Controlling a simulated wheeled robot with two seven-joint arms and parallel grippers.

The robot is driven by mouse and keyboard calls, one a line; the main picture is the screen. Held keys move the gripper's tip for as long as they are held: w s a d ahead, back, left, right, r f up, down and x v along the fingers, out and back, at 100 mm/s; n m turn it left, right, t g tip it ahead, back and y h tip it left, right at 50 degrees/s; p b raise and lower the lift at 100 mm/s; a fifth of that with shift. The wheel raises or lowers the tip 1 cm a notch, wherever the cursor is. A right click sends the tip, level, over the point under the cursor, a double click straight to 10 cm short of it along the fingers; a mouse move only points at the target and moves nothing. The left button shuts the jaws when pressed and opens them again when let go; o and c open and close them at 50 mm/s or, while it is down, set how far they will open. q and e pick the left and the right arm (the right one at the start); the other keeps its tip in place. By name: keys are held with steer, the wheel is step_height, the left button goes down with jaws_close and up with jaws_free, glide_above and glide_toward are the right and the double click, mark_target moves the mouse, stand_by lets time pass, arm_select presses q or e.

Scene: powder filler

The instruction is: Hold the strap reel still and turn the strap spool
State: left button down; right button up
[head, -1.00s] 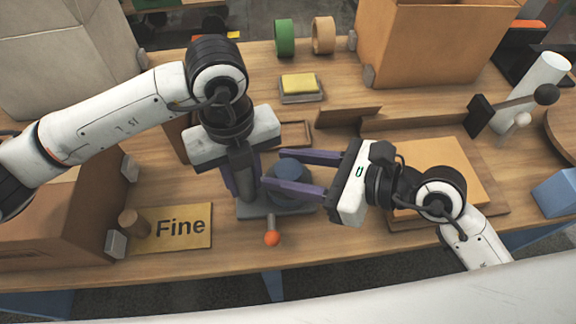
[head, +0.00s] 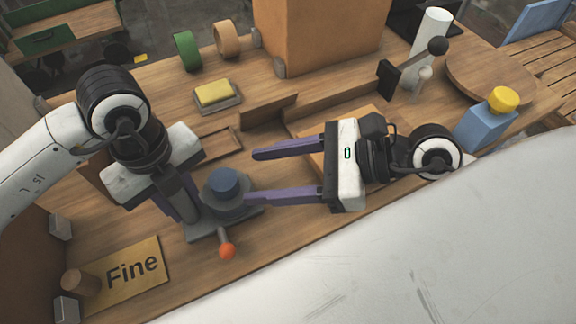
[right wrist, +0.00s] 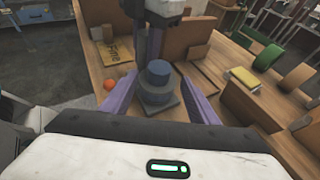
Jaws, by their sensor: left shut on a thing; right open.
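In the right wrist view the spool (right wrist: 158,72) stands upright ahead, between the lines of the two fingers.
A "Fine" plate (head: 128,275) lies at front left beside a wooden cylinder (head: 80,283). Behind are a yellow sponge-like block (head: 214,92), green tape (head: 187,50) and a large brown box (head: 320,35).

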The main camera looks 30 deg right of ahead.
mark_target(237, 181)
steer(key=shift+v, duration=1.85)
steer(key=f+y, duration=0.1)
steer(key=s+d+f+y, duration=0.1)
steer(key=f+t+y, duration=0.1)
steer(key=f, duration=0.1)
steer(key=shift+s+d, duration=0.25)
steer(key=shift+d, duration=0.1)
steer(key=shift+s+d+f+t+y, duration=0.1)
steer(key=shift+d+t+y, duration=0.25)
steer(key=shift+t, duration=0.25)
steer(key=shift+w+a, duration=0.2)
steer(key=shift+a, duration=0.1)
steer(key=x, duration=1.1)
